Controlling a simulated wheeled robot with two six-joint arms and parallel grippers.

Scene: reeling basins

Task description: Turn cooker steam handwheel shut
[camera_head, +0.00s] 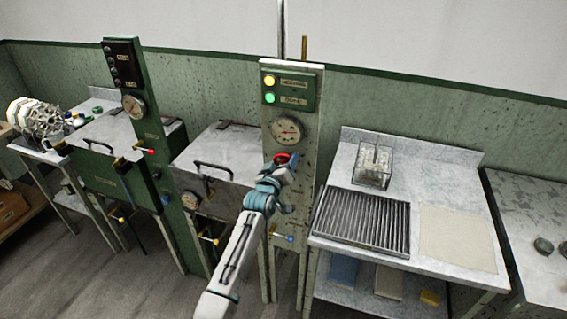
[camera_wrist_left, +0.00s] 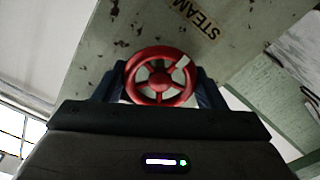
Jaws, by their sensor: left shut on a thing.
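The red steam handwheel (camera_head: 283,158) is on the front of the pale cooker column, below the round gauge (camera_head: 287,131). In the left wrist view the handwheel (camera_wrist_left: 160,76) shows face-on, with spokes and a white mark at its upper right. My left gripper (camera_head: 282,166) is at the wheel and hides most of it in the head view. Its two dark fingers (camera_wrist_left: 161,82) are on either side of the rim, shut on it. A STEAM label (camera_wrist_left: 196,18) is on the panel above the wheel. My right gripper is not in view.
A yellow and a green lamp (camera_head: 269,98) are lit on the panel above the gauge. Lidded cookers (camera_head: 215,152) stand to the left. At right, a table (camera_head: 410,165) holds a slatted rack (camera_head: 363,220), a clear box (camera_head: 373,165) and a beige cloth (camera_head: 457,238).

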